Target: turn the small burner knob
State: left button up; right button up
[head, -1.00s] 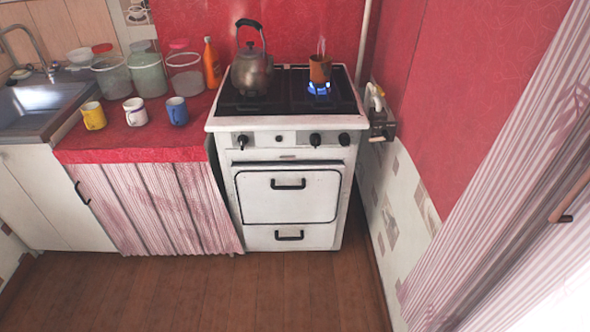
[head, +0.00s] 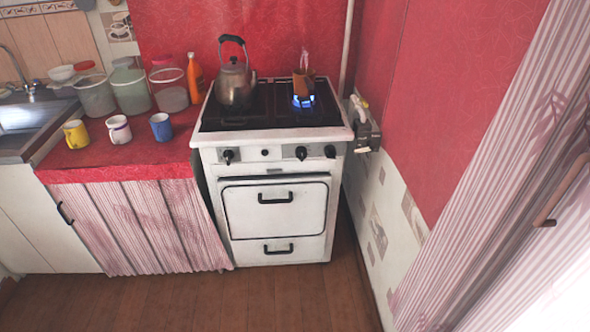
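The white stove (head: 275,207) stands ahead near the middle of the head view. Its front panel carries black burner knobs: a left knob (head: 228,156), a middle-right knob (head: 301,153) and a right knob (head: 330,151). I cannot tell which one is the small burner's knob. A blue flame (head: 303,101) burns at the right of the cooktop under a small brown pot (head: 301,83). A metal kettle (head: 235,82) with a black handle stands on the left of the cooktop. Neither of my grippers is in view.
A red-covered counter (head: 120,160) left of the stove holds yellow, white and blue mugs, jars and an orange bottle (head: 195,78). A sink (head: 25,122) is at far left. A red wall and striped curtain are at right. The wooden floor (head: 180,300) before the stove is clear.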

aim_at(329, 150)
jog(key=i+j, duration=0.1)
jog(key=i, duration=0.25)
jog(key=i+j, duration=0.15)
jog(key=i, duration=0.2)
jog(key=z, duration=1.65)
